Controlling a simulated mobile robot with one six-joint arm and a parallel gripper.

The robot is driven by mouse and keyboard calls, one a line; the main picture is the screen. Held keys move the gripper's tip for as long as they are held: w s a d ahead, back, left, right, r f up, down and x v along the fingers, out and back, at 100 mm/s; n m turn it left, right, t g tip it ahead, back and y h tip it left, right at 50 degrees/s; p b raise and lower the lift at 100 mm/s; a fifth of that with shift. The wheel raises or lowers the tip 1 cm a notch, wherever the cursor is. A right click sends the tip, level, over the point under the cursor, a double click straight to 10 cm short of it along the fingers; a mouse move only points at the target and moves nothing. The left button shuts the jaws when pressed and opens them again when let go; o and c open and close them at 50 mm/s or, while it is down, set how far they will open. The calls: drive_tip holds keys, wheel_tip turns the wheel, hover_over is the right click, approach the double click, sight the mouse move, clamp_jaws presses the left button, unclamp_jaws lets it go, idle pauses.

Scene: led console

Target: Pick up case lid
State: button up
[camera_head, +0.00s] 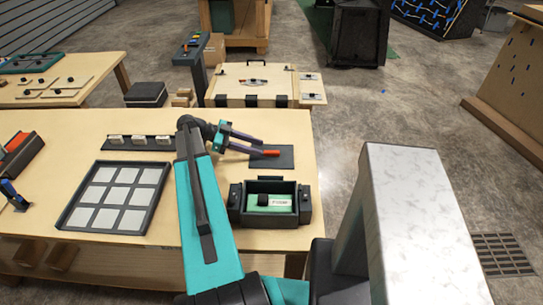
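A flat dark plate (286,161), which looks like the case lid, lies on the wooden table near its right edge. A red-orange bar (271,153) is on it. My gripper (260,147) is just left of and over the plate, its two purple fingers spread with a gap between them and nothing visible in it. The lower finger's tip is close to the red bar; I cannot tell if they touch. The open dark case (304,204) stands nearer on the table, with a green board (270,202) and a small black part inside.
A dark tray with several pale square tiles (118,173) lies left of my arm. A dark strip with white blocks (140,141) lies behind it. A wooden box panel (255,90) stands beyond the table.

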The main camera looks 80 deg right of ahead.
sight(269, 151)
drive_tip(key=shift+p+x, duration=1)
drive_tip(key=shift+x, duration=0.4)
drive_tip(key=shift+p+x, duration=0.3)
drive_tip(key=shift+x, duration=0.75)
drive_tip(key=shift+a, duration=0.1)
drive_tip(key=shift+c, duration=0.4)
clamp_jaws()
